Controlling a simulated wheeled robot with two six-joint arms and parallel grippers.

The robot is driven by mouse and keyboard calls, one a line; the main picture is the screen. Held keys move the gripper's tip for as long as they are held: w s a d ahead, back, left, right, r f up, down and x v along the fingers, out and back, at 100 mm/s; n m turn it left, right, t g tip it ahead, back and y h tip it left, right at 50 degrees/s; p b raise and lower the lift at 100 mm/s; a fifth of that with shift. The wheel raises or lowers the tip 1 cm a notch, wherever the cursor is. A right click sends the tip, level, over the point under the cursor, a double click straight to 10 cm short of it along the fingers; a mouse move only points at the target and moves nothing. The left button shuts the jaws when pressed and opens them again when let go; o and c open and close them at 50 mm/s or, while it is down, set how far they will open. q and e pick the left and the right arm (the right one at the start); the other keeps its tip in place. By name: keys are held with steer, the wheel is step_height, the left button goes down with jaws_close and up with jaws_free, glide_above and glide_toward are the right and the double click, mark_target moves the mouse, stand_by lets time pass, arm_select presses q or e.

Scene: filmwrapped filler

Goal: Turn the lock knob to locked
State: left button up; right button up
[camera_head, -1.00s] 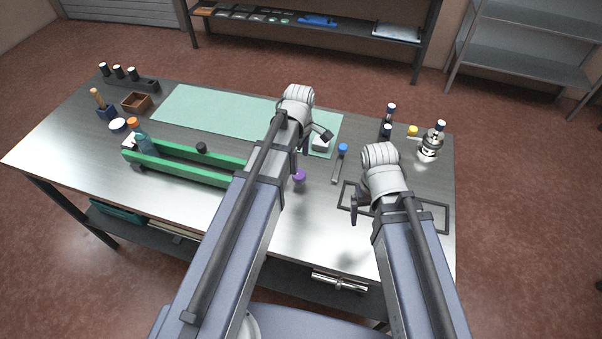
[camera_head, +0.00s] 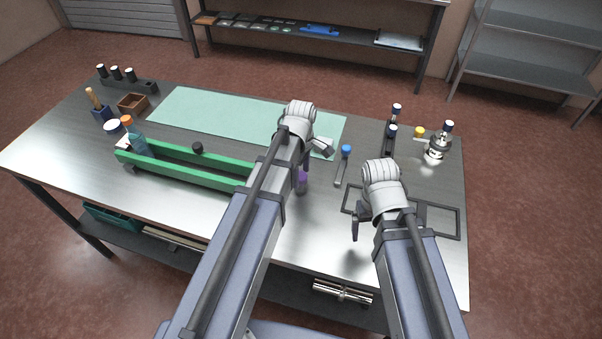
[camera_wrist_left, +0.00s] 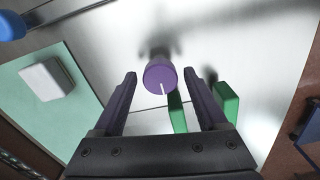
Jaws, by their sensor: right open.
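The lock knob appears to be the purple knob (camera_head: 302,178) near the middle of the table. In the left wrist view the purple knob (camera_wrist_left: 160,76) is round, with a white line on its face pointing down toward the gripper's base. My left gripper (camera_head: 306,164) points down above it and partly hides it. In the left wrist view my left gripper (camera_wrist_left: 160,80) is open, with a finger on either side of the knob and gaps between. I cannot tell whether the fingertips reach its depth. My right gripper (camera_head: 357,228) is open and empty over the table's front right.
A green channel (camera_head: 190,168) lies left of the knob. A white block (camera_wrist_left: 46,80) lies on the pale green mat (camera_head: 215,112). A blue-capped piece (camera_head: 345,152) stands right of the knob. A black frame (camera_head: 440,238) lies by my right arm.

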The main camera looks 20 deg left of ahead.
arm_select(q)
jaws_close()
stand_by(0.4)
steer(key=m, duration=0.4)
steer(key=shift+m, duration=0.4)
steer(key=m, duration=0.4)
steer(key=shift+s, duration=0.1)
steer(key=m, duration=0.5)
steer(key=shift+a, duration=0.1)
steer(key=shift+m, duration=2)
